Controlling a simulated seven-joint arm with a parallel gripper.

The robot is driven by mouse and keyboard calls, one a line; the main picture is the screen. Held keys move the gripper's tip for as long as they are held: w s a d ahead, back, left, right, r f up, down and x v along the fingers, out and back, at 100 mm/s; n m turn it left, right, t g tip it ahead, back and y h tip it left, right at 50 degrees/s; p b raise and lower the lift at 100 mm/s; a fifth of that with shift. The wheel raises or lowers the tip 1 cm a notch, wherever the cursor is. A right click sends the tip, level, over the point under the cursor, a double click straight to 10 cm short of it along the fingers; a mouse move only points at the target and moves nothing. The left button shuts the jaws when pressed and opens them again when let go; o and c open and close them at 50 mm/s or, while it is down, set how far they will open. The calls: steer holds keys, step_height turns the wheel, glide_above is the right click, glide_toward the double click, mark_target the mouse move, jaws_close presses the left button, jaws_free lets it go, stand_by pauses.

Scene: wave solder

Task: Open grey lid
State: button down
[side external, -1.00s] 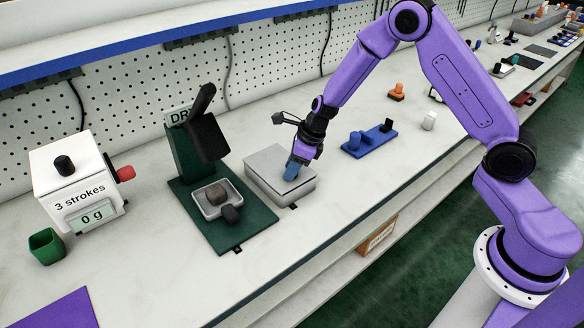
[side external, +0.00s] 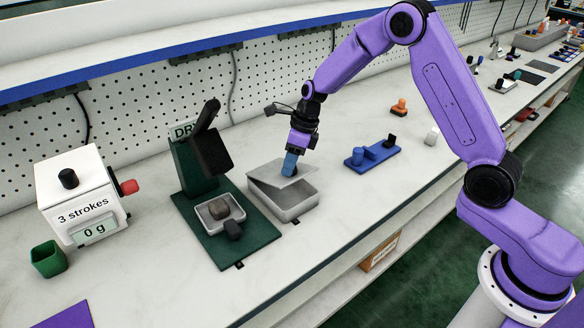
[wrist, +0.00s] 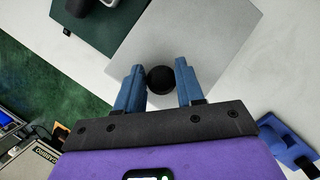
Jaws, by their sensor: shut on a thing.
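The grey lid (side external: 270,176) is raised and tilted over the grey box (side external: 292,205), with a dark gap between lid and box along the front. My gripper (side external: 290,168) is above the lid and shut on its dark round knob. In the wrist view the blue fingers of my gripper (wrist: 156,88) stand on either side of the black knob (wrist: 160,79), over the flat grey lid (wrist: 200,40). The box's inside is mostly hidden by the lid.
A green press (side external: 195,165) with a tray stands left of the box. A blue fixture (side external: 371,156) is to the right. A white dispenser (side external: 80,195) reading 0 g and a green cup (side external: 48,259) are at far left. The bench front is clear.

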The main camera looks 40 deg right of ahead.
steer(key=shift+w+r+t, duration=0.3)
steer(key=shift+w+r, duration=0.6)
steer(key=shift+w, duration=0.1)
steer(key=w+r, duration=0.4)
steer(key=w, duration=0.4)
steer(key=shift+w+d+r, duration=0.15)
steer(key=shift+w+d, duration=0.1)
steer(key=shift+d, duration=0.1)
steer(key=c, duration=1.4)
jaws_free()
steer(key=o, duration=0.6)
steer(key=shift+s+a, duration=0.1)
steer(key=shift+a, duration=0.1)
steer(key=shift+r, duration=0.1)
steer(key=v, duration=1.7)
steer(key=shift+d+r, duration=0.15)
steer(key=shift+r, duration=0.05)
